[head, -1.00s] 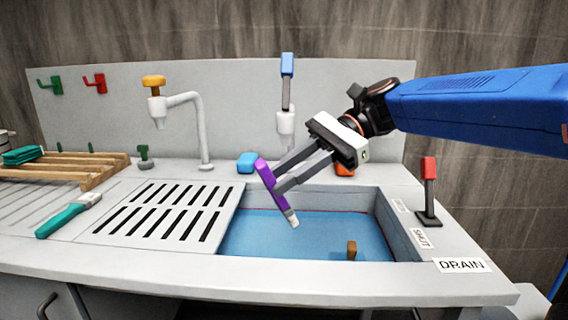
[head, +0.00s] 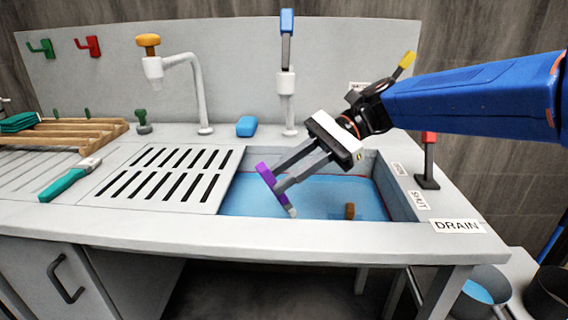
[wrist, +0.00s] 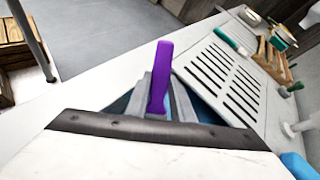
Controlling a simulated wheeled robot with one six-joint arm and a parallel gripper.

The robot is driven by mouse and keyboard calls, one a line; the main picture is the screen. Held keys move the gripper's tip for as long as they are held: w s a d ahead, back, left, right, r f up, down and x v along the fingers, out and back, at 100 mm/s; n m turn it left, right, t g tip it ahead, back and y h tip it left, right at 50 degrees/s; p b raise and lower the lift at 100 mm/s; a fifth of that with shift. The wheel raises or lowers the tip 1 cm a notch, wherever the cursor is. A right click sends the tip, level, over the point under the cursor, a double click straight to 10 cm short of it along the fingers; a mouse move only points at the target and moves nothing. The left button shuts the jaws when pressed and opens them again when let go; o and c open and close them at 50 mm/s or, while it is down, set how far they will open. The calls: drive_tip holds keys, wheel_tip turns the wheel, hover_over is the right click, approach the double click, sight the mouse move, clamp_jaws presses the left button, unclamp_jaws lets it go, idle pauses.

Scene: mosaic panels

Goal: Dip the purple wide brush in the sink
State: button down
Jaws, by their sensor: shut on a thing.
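My gripper (head: 274,181) is shut on the purple wide brush (head: 265,173), which hangs tilted with its pale bristle end down and to the right. The sink (head: 245,197) holds blue water, and the brush's lower end is over or at the water; I cannot tell whether it touches. In the wrist view the purple handle (wrist: 160,75) stands up between the fingers, and the bristles are hidden.
A brown block (head: 350,211) is in the sink. A slotted drainboard (head: 170,175) with a teal brush (head: 68,181) beside it lies left. A red-topped lever (head: 428,160) stands right, near the DRAIN label (head: 457,226). A blue sponge-like block (head: 246,126) sits behind the sink.

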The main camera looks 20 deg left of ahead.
sight(284, 194)
drive_tip(key=shift+f, duration=2.4)
drive_tip(key=shift+a, duration=0.15)
drive_tip(key=shift+s+a, duration=0.2)
drive_tip(key=shift+a, duration=0.4)
drive_tip(key=shift+w+d, duration=0.2)
drive_tip(key=shift+d, duration=0.55)
drive_tip(key=shift+a, duration=0.15)
drive_tip(key=shift+s+a, duration=0.2)
drive_tip(key=shift+a, duration=0.4)
